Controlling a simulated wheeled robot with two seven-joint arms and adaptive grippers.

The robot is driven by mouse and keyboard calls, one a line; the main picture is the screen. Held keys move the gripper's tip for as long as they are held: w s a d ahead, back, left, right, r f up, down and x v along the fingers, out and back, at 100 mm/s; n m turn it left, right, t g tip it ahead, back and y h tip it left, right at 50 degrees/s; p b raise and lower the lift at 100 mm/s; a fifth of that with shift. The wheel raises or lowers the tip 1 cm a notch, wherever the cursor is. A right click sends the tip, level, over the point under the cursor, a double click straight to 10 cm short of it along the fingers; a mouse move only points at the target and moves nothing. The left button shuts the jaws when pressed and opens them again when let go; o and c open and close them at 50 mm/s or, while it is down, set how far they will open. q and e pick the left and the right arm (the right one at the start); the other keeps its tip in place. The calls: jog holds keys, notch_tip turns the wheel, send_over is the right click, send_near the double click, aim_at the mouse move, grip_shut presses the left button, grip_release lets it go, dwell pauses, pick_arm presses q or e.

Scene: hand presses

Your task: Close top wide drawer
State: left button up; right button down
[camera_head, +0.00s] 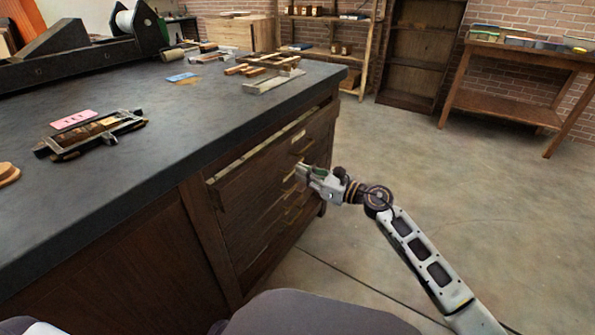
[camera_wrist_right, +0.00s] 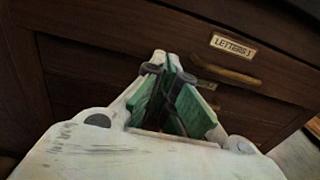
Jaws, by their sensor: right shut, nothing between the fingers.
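The top wide drawer (camera_head: 262,160) is in the dark wooden cabinet under the black worktop. A pale strip along its upper edge shows in the head view, so it appears to stand slightly out from the cabinet. In the right wrist view the drawer front (camera_wrist_right: 100,65) carries a "LETTERS 1" label (camera_wrist_right: 233,46) and a wooden handle (camera_wrist_right: 228,72). My right gripper (camera_head: 303,173) is shut and empty, close in front of the drawer fronts. It also shows in the wrist view (camera_wrist_right: 168,75), left of the handle. I cannot tell whether it touches the front. My left gripper is out of view.
The worktop (camera_head: 180,120) holds a small wooden press (camera_head: 92,135), wooden pieces (camera_head: 265,63) and a large press (camera_head: 70,55) at the back left. Open floor (camera_head: 430,170) lies to the right. Shelves and a side table (camera_head: 520,60) stand by the brick wall.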

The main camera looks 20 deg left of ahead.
jog(key=p+v, duration=0.1)
jog(key=v, duration=0.6)
jog(key=shift+d+p, duration=0.3)
jog(key=shift+s+r, duration=0.1)
